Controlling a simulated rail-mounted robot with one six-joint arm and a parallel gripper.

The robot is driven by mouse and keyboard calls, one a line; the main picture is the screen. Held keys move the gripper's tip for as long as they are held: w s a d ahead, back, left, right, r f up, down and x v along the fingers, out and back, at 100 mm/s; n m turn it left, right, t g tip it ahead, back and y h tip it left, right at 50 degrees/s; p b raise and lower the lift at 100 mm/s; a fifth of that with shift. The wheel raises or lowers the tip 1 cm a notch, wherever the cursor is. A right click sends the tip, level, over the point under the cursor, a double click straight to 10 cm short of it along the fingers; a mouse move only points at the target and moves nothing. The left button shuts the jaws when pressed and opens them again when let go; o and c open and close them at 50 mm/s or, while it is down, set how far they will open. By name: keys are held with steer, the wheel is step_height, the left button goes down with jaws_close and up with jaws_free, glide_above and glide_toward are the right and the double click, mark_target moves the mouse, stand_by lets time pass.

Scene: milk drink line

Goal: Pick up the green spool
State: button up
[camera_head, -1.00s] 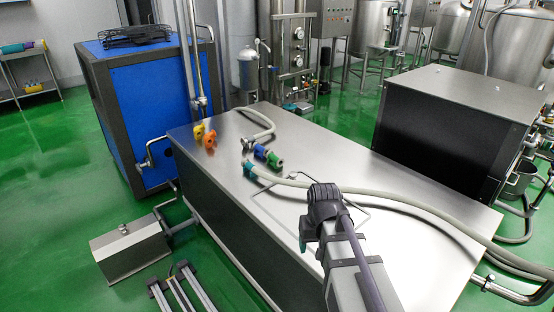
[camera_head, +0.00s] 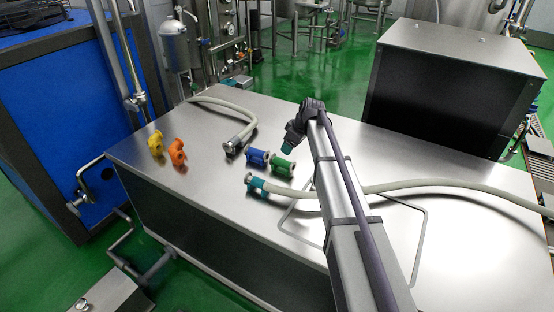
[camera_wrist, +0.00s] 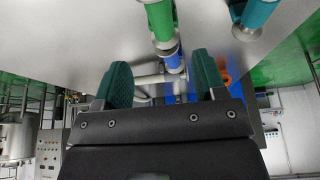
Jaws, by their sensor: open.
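The green spool (camera_head: 283,168) lies on the steel table, with the blue spool (camera_head: 258,157) end to end beside it on the left. My gripper (camera_head: 288,149) is just above the green spool in the head picture, over the table; its exact height is unclear. In the wrist view the gripper (camera_wrist: 162,75) is open, with its two dark green fingers apart and nothing between them held. The green spool also shows in the wrist view (camera_wrist: 160,20) at the top, beyond the fingertips, with the blue spool (camera_wrist: 173,57) below it.
A teal-ended hose (camera_head: 256,185) lies in front of the spools and runs right. A grey hose (camera_head: 228,110) ends behind them. Yellow (camera_head: 156,143) and orange (camera_head: 177,151) fittings stand left. A bent metal rod lies on the table (camera_head: 300,240). The table front is otherwise clear.

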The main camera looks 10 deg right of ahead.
mark_target(283, 160)
steer(key=b+x, duration=0.5)
steer(key=shift+s+d+f, duration=0.25)
steer(key=shift+f, duration=0.1)
steer(key=shift+w+a, duration=0.1)
steer(key=shift+a, duration=0.05)
steer(key=b+x, duration=0.5)
steer(key=shift+a+f, duration=0.1)
steer(key=shift+r, duration=0.25)
jaws_close()
